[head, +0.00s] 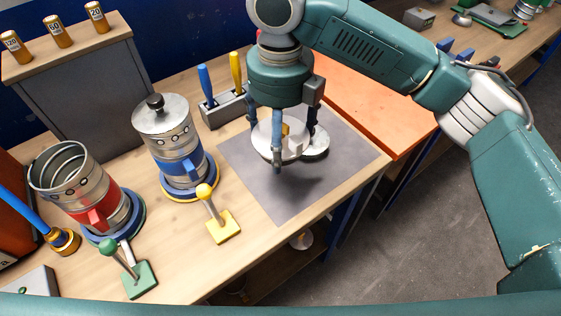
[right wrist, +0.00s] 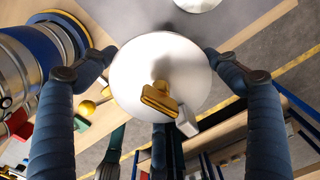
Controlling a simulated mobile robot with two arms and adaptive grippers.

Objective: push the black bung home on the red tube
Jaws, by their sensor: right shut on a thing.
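The red tube (head: 82,188) is a ribbed metal duct with a red band, standing at the left with its top open. A metal bung with a black knob (head: 155,102) sits on top of the blue-banded tube (head: 178,160), not on the red one. My right gripper (head: 279,148) is over the grey mat, shut on a round pale metal bung with a brass handle (right wrist: 160,98). Its fingers grip the rim from several sides in the right wrist view (right wrist: 158,62). My left gripper is not in view.
Another metal disc (head: 316,146) lies on the grey mat (head: 290,195) beside the gripper. A green-based lever (head: 138,278) and a yellow-based one (head: 222,227) stand in front of the tubes. A holder with blue and yellow handles (head: 224,108) stands behind.

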